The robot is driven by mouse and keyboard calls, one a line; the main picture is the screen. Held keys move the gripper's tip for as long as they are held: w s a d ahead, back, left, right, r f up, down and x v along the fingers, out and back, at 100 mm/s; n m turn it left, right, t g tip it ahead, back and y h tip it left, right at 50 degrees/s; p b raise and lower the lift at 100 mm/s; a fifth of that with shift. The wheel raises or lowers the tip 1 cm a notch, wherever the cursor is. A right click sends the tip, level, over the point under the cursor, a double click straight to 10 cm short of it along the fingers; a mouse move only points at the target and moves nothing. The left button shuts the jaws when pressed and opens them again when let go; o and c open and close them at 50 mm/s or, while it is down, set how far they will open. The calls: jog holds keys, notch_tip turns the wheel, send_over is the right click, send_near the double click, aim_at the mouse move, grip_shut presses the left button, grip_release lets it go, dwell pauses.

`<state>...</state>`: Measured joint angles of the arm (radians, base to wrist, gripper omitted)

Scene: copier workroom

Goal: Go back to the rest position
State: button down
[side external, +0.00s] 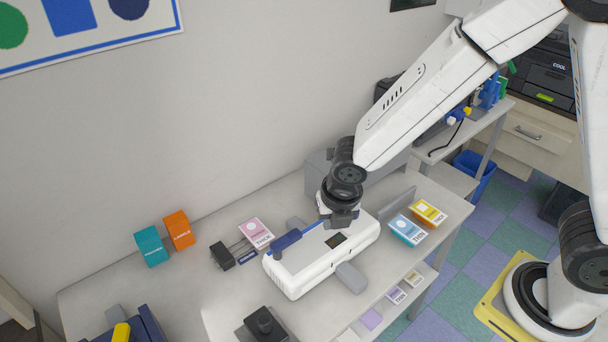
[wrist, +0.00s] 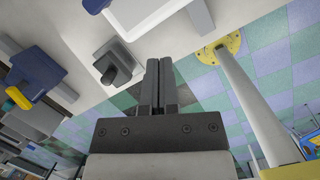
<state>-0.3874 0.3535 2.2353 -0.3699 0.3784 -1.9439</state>
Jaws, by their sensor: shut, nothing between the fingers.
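My gripper (wrist: 159,84) shows in the wrist view with its two dark fingers together and nothing between them. In the side external view my gripper (side external: 343,222) hangs over the white machine (side external: 318,262) with the blue bar on the table. I cannot tell whether the fingertips touch the machine there. In the wrist view part of the white machine (wrist: 145,12) shows at the top edge, apart from the fingers.
The table (side external: 190,290) holds a teal box (side external: 151,246), an orange box (side external: 179,230), a pink card (side external: 257,232), a blue card pack (side external: 407,230), a yellow card pack (side external: 428,212) and a black device (side external: 265,327). A wall stands behind the table.

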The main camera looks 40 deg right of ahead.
jog(key=s+d+r+m, duration=0.1)
jog(key=s+d+m, duration=0.2)
jog(key=m, duration=1.2)
jog(key=s+d+r+m, duration=0.2)
jog(key=s+d+m, duration=0.2)
jog(key=d+m, duration=0.5)
jog(key=m, duration=0.6)
jog(key=shift+s+r+m+y, duration=0.25)
jog(key=shift+s+m+y, duration=0.05)
